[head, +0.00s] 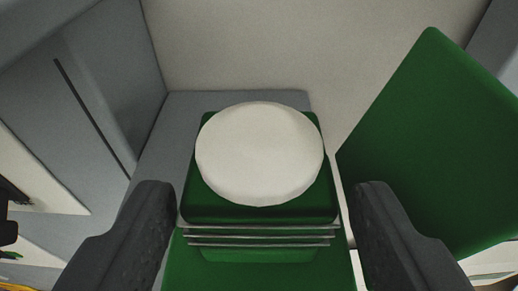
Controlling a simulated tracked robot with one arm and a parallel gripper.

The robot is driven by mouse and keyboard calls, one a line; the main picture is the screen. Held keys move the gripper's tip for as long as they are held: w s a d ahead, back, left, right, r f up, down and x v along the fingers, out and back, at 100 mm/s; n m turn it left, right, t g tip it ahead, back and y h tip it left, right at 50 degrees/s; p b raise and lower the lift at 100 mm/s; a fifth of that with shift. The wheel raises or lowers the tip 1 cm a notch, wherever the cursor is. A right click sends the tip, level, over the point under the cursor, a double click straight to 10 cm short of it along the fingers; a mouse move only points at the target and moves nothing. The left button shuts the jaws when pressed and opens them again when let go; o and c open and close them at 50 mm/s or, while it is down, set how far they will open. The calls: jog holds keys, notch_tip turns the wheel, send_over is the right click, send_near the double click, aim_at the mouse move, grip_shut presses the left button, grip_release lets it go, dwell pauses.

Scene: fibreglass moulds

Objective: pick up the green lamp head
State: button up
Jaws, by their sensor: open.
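The green lamp head (262,213) is in the middle of the head view. It has a large round white face on a green block, with several thin pale fins along its near side and more green below them. My gripper (262,205) is open, with one dark finger on each side of the lamp head. The left finger looks close to its left edge and the right finger close to its right edge. I cannot tell whether either finger touches it. The lower ends of the fingers leave the picture at the bottom.
A grey surface (205,103) lies behind the lamp head, against a pale wall (235,45). A large green panel (435,140) stands at the right, near the right finger. Grey panels (110,75) rise at the left. Small dark and yellow items at the lower left are cut off.

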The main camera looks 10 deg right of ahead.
aim_at(261, 222)
jog(key=p+x, duration=0.1)
jog(key=x, duration=0.3)
jog(key=shift+f, duration=0.1)
jog(key=c, duration=0.8)
jog(key=shift+c, duration=0.2)
